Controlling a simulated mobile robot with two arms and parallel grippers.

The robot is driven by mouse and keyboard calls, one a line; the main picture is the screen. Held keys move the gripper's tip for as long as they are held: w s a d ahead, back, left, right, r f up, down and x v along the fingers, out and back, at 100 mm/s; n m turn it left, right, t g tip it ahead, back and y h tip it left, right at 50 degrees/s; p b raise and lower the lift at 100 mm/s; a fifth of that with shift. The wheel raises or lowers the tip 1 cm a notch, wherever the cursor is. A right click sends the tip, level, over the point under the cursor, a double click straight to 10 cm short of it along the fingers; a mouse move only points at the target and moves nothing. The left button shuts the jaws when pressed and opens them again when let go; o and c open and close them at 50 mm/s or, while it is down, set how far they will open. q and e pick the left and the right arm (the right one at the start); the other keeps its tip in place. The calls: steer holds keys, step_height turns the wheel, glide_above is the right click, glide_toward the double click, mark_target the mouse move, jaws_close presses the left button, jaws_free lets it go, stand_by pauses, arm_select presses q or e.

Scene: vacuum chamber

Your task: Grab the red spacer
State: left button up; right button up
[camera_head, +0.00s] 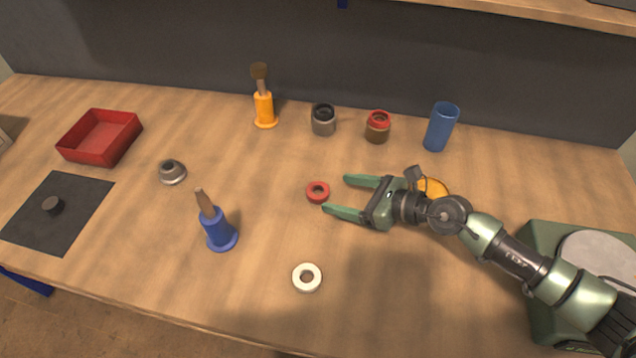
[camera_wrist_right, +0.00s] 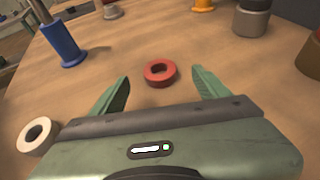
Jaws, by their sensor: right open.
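The red spacer (camera_head: 317,199) is a small ring lying flat on the wooden table near the middle. It also shows in the right wrist view (camera_wrist_right: 160,83), just beyond and between my fingertips. My right gripper (camera_head: 335,193) is open and empty, with its two green fingers pointing left toward the spacer. The spacer sits at the mouth of the open fingers, and neither finger visibly grips it. In the right wrist view both fingers of this gripper (camera_wrist_right: 160,82) stand wide apart. My left gripper is not in view.
An orange brush (camera_head: 264,108), a grey part (camera_head: 323,126), a red-topped part (camera_head: 377,133) and a blue cup (camera_head: 441,127) stand behind. A red tray (camera_head: 75,149) is at left.

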mark_target(312, 189)
steer(key=shift+w+a+f, duration=0.1)
steer(key=shift+w+a, duration=0.05)
steer(key=shift+a, duration=0.4)
steer(key=x, duration=0.4)
steer(key=shift+w+f, duration=0.15)
steer(key=shift+f, duration=0.3)
steer(key=shift+a+f, duration=0.1)
steer(key=shift+a, duration=0.15)
steer(key=c, duration=1.4)
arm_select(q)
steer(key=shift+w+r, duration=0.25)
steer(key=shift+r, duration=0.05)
arm_select(e)
steer(key=shift+c, duration=0.2)
